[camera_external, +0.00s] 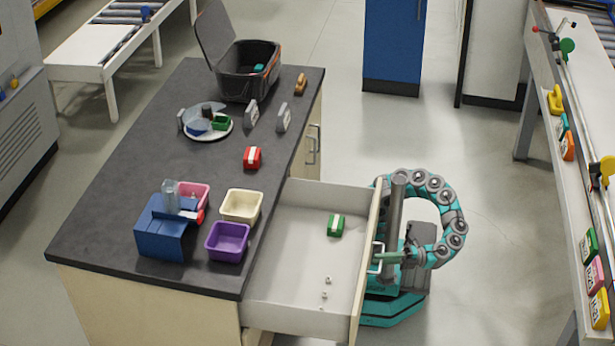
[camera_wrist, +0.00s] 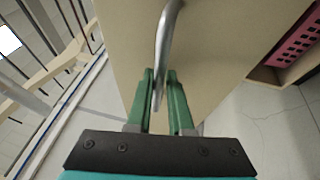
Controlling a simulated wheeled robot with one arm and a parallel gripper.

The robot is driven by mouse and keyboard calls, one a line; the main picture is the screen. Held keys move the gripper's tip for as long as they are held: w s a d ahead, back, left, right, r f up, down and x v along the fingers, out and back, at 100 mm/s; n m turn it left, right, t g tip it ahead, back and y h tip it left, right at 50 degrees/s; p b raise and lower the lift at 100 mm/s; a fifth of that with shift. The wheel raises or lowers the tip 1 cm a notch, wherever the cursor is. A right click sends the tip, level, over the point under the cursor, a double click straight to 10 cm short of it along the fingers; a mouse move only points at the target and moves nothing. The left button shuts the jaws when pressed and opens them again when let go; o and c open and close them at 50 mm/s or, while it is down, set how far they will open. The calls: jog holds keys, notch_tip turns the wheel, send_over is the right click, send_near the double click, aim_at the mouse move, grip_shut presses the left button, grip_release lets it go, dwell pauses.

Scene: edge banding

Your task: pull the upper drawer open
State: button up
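The upper drawer (camera_external: 300,257) of the dark-topped cabinet stands pulled well out, with its pale inside showing. A green-and-white item (camera_external: 336,225) and several small white pieces lie in it. Its front panel (camera_external: 367,250) faces right, towards my arm. My gripper (camera_external: 384,258) is at the metal bar handle (camera_external: 376,262) on that front. In the wrist view, the handle (camera_wrist: 168,40) runs down between the two green fingers of my gripper (camera_wrist: 161,85). The fingers look closed around the bar, with little gap visible.
The worktop (camera_external: 130,135) holds a blue box (camera_external: 165,232), purple (camera_external: 227,241) and cream bins (camera_external: 240,205), and an open black case (camera_external: 247,72). A long bench (camera_external: 590,170) stands at right. Floor between cabinet and bench is clear around my base.

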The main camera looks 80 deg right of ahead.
jog(key=o, duration=0.4)
jog(key=v, duration=0.7)
jog(key=shift+s+d+p, duration=0.15)
jog(key=shift+s+p, duration=0.2)
jog(key=shift+p, duration=0.05)
